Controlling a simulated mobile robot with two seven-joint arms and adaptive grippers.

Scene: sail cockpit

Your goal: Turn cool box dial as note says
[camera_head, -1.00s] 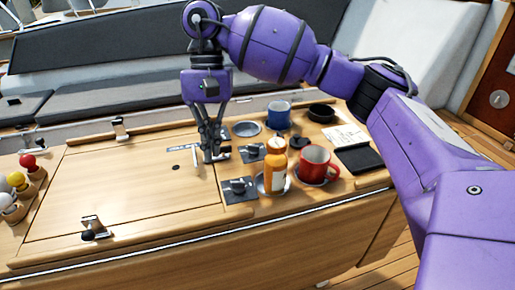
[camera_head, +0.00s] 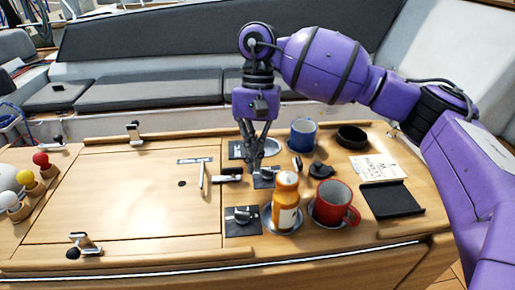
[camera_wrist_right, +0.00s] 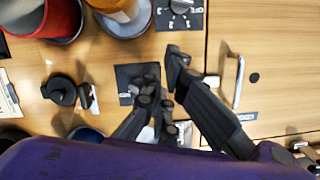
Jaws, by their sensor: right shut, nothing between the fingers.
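My right gripper (camera_head: 257,165) is shut and empty, pointing down at the middle black dial plate (camera_head: 264,182). Its fingertips cover much of that plate's knob, and I cannot tell whether they touch it. The wrist view shows the fingers (camera_wrist_right: 164,82) beside this plate (camera_wrist_right: 124,76). A nearer dial (camera_head: 242,217) has a knob on a black plate with pale marks; it also shows in the wrist view (camera_wrist_right: 181,8). A third plate (camera_head: 236,149) lies behind the gripper. The handwritten note (camera_head: 376,167) lies at the right, too small to read. My left gripper is out of view.
An orange bottle (camera_head: 286,202), red mug (camera_head: 335,203) and blue mug (camera_head: 303,135) stand close by on the right. A black tray (camera_head: 392,200) lies near the note. The wooden lid (camera_head: 120,200) at left has latches and a silver handle (camera_head: 204,178).

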